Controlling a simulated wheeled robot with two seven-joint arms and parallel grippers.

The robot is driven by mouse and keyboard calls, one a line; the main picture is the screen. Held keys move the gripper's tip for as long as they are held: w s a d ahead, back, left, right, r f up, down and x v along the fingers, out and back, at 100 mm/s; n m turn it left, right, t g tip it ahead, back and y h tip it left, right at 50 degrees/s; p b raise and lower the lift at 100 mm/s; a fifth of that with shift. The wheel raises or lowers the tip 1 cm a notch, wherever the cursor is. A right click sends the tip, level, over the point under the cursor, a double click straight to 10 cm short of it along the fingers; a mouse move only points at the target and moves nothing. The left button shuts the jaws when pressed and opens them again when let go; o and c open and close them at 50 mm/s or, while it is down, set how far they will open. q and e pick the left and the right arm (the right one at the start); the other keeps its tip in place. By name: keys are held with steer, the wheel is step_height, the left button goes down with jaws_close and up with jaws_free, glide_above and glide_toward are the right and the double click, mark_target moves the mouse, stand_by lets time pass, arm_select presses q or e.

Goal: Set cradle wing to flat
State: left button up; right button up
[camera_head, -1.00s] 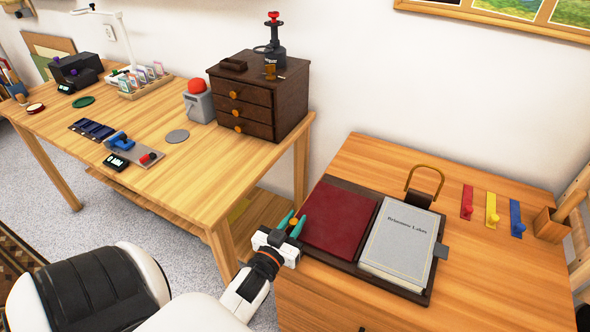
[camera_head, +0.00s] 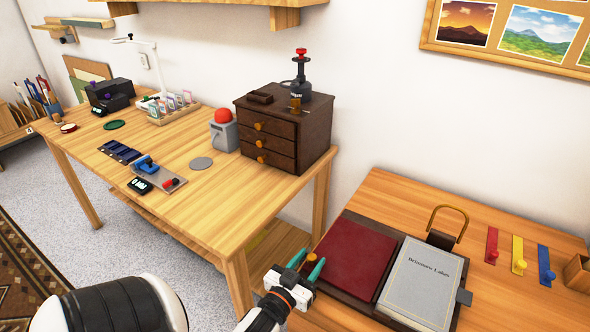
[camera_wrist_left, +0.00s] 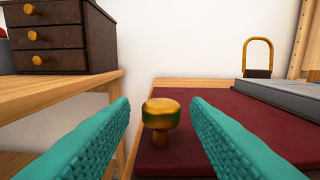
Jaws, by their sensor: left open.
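The book cradle has a dark brown base (camera_head: 455,318) on the right desk. Its dark red wing panel (camera_head: 355,255) lies on the left side; I cannot tell if it is slightly tilted. A grey book (camera_head: 422,285) lies on the right side. My left gripper (camera_head: 308,262) is at the panel's left edge, fingers open. In the left wrist view a brass knob (camera_wrist_left: 161,115) stands between the open fingers at the panel's left edge (camera_wrist_left: 230,130), apart from both. My right gripper is not in view.
A brass loop (camera_head: 449,217) stands behind the book. Red, yellow and blue hooks (camera_head: 519,252) lie to its right. A dark drawer chest (camera_head: 285,130) stands on the left table (camera_head: 215,205). A gap separates table and desk.

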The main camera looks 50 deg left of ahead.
arm_select(q)
steer(key=v, duration=1)
steer(key=shift+s, duration=0.3)
